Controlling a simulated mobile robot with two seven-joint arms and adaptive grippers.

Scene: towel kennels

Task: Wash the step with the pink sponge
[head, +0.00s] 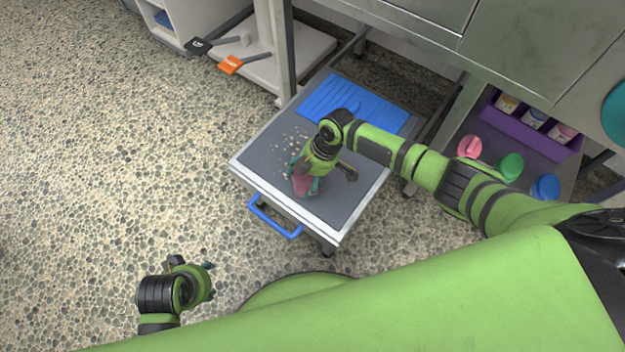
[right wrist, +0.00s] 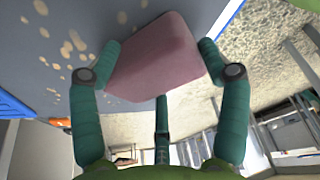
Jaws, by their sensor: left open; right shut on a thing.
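The step (head: 334,198) is a low platform with a dark grey top, a pale rim and a blue handle (head: 273,219) on its front side. Several small tan spots (head: 296,143) lie on the left part of its top; they also show in the right wrist view (right wrist: 75,42). My right gripper (head: 303,186) is over the step, shut on the pink sponge (right wrist: 158,58), with teal fingers on both sides of it. The sponge is at the step's top, right of the spots in the wrist view; contact is hard to tell. My left gripper (head: 209,281) is open and empty over the floor, lower left.
A purple bin (head: 532,124) with jars and several coloured lids stand on a shelf at right. A steel cabinet overhangs the back. The pebbled floor at left is clear.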

